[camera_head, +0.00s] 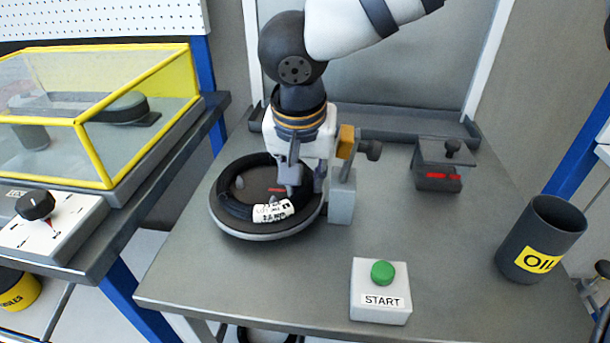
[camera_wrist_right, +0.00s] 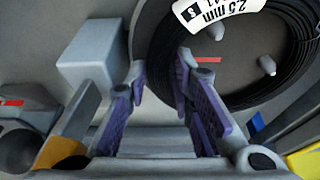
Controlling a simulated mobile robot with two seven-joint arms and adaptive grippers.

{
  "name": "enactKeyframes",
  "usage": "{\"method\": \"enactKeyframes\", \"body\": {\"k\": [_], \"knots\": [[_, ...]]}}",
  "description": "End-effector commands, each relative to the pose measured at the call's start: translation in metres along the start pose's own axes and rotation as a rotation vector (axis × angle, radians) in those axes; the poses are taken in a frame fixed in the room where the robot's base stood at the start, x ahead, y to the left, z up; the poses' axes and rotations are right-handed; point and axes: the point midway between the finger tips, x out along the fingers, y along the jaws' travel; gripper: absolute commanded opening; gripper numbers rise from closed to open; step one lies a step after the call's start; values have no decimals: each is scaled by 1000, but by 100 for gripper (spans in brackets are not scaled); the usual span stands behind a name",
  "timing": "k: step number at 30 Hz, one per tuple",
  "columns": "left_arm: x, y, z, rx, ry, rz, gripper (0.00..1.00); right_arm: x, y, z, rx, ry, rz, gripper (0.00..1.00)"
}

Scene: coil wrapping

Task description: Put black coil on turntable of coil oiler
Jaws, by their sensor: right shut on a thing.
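The black coil (camera_head: 236,206) is a ring with a white label (camera_head: 272,211). It lies over the round turntable (camera_head: 262,235) of the coil oiler, around the turntable's pegs; I cannot tell whether it rests fully on it. My right gripper (camera_head: 304,188) points down at the coil's right side and is shut on the coil. The right wrist view shows its purple-padded fingers (camera_wrist_right: 164,72) at the edge of the coil (camera_wrist_right: 172,50). The turntable's dark face (camera_wrist_right: 215,75) with pegs shows inside the ring. My left gripper is not in view.
A grey block (camera_head: 341,203) stands right beside the turntable. A white box with a green START button (camera_head: 382,273) is at the front, an OIL cup (camera_head: 541,238) at the right. A yellow-framed clear case (camera_head: 90,115) stands on the left bench.

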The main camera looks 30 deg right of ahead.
Motion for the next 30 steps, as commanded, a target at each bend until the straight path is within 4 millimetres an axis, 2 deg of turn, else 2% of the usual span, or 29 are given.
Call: {"method": "enactKeyframes", "body": {"k": [4, 5, 6, 17, 20, 30], "knots": [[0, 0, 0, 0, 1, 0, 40, 2, 0, 0, 1, 2, -2, 0], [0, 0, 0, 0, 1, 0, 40, 2, 0, 1, 1, 1, -1, 27], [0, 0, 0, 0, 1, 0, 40, 2, 0, 1, 1, 0, -1, 31], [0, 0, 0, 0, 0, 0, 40, -2, 0, 0, 0, 1, -1, 31], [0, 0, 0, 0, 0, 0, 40, -17, -1, -1, 1, 5, -3, 31], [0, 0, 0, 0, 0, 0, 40, -91, 0, -1, 1, 4, -2, 31]]}}
